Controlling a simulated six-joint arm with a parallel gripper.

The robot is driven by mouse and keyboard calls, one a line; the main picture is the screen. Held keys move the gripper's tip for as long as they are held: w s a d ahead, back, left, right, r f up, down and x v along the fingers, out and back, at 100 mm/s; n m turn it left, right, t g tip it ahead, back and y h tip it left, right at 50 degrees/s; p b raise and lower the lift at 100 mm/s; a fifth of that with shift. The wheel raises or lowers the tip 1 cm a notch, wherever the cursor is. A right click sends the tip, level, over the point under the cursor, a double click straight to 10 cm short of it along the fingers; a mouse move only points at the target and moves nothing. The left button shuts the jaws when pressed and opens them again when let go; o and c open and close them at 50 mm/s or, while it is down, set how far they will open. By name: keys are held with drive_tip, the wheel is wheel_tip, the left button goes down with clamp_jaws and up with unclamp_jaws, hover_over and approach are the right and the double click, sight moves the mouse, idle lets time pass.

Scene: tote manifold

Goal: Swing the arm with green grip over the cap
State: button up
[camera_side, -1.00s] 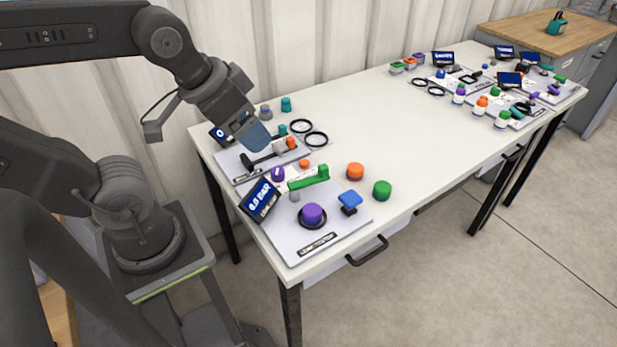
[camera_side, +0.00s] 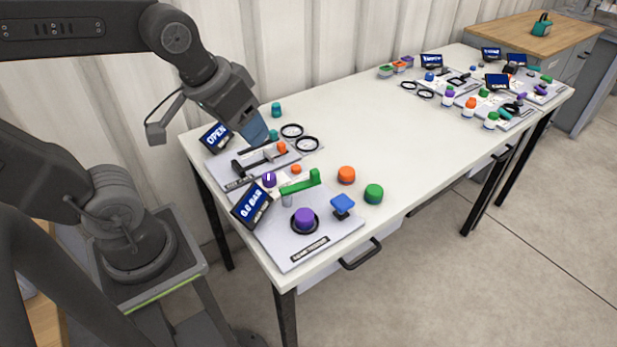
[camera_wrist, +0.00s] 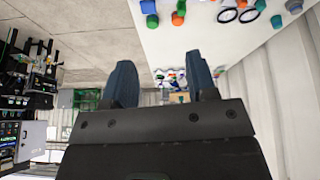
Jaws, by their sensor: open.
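The green arm (camera_side: 298,186) lies on the front left panel in the side view, with an upright green block (camera_side: 315,177) at its right end. A grey post (camera_side: 287,199) stands under its left end. The purple cap (camera_side: 304,217) sits in a black ring in front of the arm; the arm lies behind the cap, not over it. My gripper (camera_side: 256,131) hangs above the rear panel, behind and left of the green arm, apart from it. The wrist view shows its two blue fingers spread with nothing between them (camera_wrist: 163,82).
A display reading 0.0 BAR (camera_side: 252,205) stands left of the cap. A blue knob (camera_side: 342,205) is on its right. Orange (camera_side: 346,175) and green (camera_side: 373,194) pieces stand on the table nearby. The rear panel (camera_side: 236,174) has a black handle. The table's middle is clear.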

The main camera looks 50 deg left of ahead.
drive_tip(key=w+f+n+g, duration=0.1)
drive_tip(key=w+n, duration=0.1)
drive_tip(key=w, duration=0.1)
drive_tip(key=w+a+n+g, duration=0.1)
drive_tip(key=w+n, duration=0.2)
drive_tip(key=w+a+f+n, duration=0.1)
drive_tip(key=w+n, duration=0.1)
drive_tip(key=w, duration=0.2)
drive_tip(key=shift+a+f+g, duration=0.15)
drive_tip(key=shift+f+g, duration=0.15)
drive_tip(key=shift+g, duration=0.1)
drive_tip(key=shift+c, duration=0.2)
drive_tip(key=n+g, duration=0.2)
drive_tip(key=n, duration=0.5)
hover_over(316, 172)
wheel_tip(316, 172, down, 8)
wheel_tip(316, 172, down, 13)
clamp_jaws()
